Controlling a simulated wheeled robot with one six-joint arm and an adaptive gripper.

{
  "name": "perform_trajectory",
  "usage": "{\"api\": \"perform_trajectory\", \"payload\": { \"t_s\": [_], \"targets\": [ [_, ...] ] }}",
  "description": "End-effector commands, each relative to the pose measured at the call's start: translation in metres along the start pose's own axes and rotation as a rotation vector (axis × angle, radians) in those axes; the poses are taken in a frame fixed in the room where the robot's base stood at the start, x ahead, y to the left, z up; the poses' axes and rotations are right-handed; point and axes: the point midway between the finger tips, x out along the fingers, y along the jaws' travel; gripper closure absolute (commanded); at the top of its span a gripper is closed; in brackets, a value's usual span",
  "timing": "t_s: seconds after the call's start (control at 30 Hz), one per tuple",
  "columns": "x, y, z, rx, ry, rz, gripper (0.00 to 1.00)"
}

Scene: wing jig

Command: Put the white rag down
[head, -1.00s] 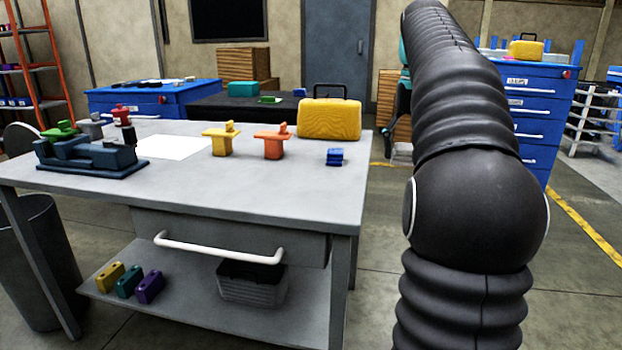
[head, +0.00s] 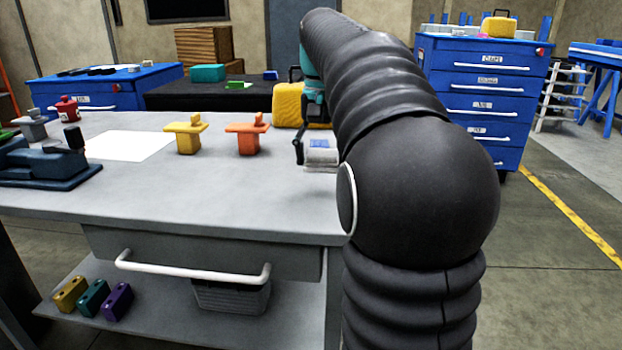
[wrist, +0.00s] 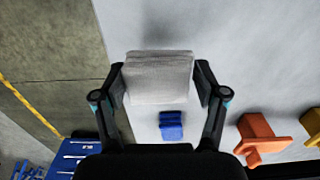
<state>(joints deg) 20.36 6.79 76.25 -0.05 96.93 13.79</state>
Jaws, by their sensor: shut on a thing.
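The white rag (wrist: 158,78) is a folded pale block between the two fingers of my gripper (wrist: 160,85) in the wrist view. My gripper is shut on it, over the right end of the grey workbench (head: 235,205). In the head view the white rag (head: 321,158) shows low by the tabletop, with my gripper (head: 312,150) partly hidden by my arm. I cannot tell whether the rag touches the table.
An orange piece (head: 247,137) and a yellow piece (head: 186,137) stand left of my gripper. A yellow case (head: 288,104) stands behind it. A white sheet (head: 128,146) and a dark blue fixture (head: 45,165) are farther left. The table's front middle is clear.

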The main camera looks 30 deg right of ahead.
Motion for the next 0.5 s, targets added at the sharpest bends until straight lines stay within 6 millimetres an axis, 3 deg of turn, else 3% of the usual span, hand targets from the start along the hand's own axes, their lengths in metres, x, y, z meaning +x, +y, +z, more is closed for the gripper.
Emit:
{"api": "perform_trajectory", "payload": {
  "t_s": [0.2,0.5],
  "targets": [
    [0.011,-0.018,0.006,-0.002,0.001,0.0,0.68],
    [0.047,-0.019,0.006,-0.002,0.0,0.001,0.68]
  ]
}}
